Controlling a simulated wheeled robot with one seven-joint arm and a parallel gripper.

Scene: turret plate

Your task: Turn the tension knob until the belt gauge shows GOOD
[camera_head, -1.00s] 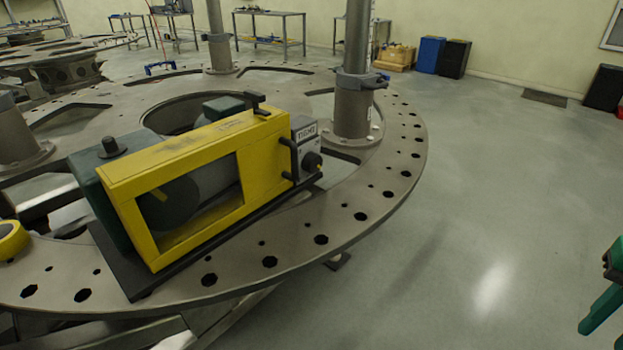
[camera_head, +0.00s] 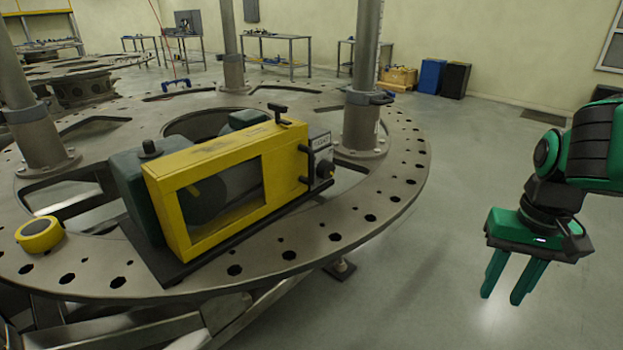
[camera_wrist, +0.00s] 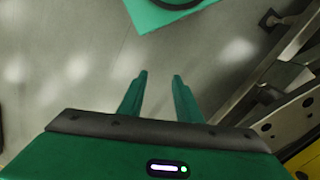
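The yellow-framed belt unit (camera_head: 168,215) sits on the turret plate (camera_head: 300,262). At its right end is a grey panel with the belt gauge (camera_head: 320,141), whose small label is too blurred to read surely now; it looked like TIGHT in the earlier frame. Below the gauge is the black tension knob (camera_head: 325,170), facing right. My green gripper (camera_head: 502,297) hangs to the right of the plate over the floor, fingers pointing down, well apart from the knob. In the wrist view my gripper (camera_wrist: 160,77) is open and empty, with floor beyond it.
A yellow tape-like disc (camera_head: 39,233) lies on the plate's left. A thick post (camera_head: 362,105) stands behind the panel. Black handles (camera_head: 308,165) stick out beside the knob. The floor (camera_head: 450,190) between plate and gripper is clear.

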